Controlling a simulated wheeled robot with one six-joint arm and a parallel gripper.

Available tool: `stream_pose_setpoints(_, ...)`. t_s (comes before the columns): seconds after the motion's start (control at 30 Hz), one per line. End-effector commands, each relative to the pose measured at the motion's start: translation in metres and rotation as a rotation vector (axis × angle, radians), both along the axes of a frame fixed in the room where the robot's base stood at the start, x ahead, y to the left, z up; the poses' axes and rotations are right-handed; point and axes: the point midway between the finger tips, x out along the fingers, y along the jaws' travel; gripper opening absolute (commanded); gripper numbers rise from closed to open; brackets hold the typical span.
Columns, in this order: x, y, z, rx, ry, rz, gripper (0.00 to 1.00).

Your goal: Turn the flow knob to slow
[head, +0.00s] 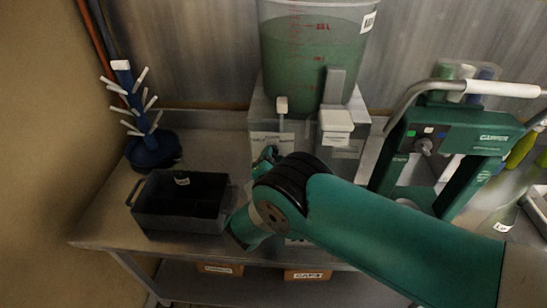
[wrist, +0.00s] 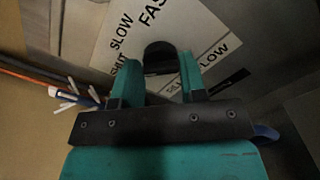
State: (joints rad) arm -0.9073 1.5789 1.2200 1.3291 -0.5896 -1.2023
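The flow knob (wrist: 160,56) is dark and round-topped in the wrist view, in front of a pale dial plate (wrist: 108,50). The plate reads SHUT, SLOW and FAST, with a FLOW label at the lower right. My gripper (wrist: 160,70) has its two teal fingers on either side of the knob, close to its edges. Whether they press on it I cannot tell. The knob's pointer is not visible, so its setting is unclear. In the head view my arm hides the knob and most of the gripper, in front of the grey stand (head: 258,112).
A bucket of green liquid (head: 312,50) stands on the stand. A dark open bin (head: 180,222) and a blue rack with white pegs (head: 150,150) are at left. A green capper (head: 470,138) is at right. The bench (head: 105,215) is clear at front left.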

Motion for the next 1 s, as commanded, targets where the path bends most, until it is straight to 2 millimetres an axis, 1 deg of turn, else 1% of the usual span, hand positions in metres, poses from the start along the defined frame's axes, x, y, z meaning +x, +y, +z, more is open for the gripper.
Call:
stream_pose_setpoints(0.17, 0.0001, -0.0002, -0.0006, 0.015, -0.001, 0.001, 0.15)
stream_pose_setpoints(0.37, 0.0005, -0.0011, -0.0026, 0.089, -0.005, 0.001, 0.15)
stream_pose_setpoints(1.0, 0.0008, -0.0036, -0.0065, 0.591, -0.022, -0.002, 0.15)
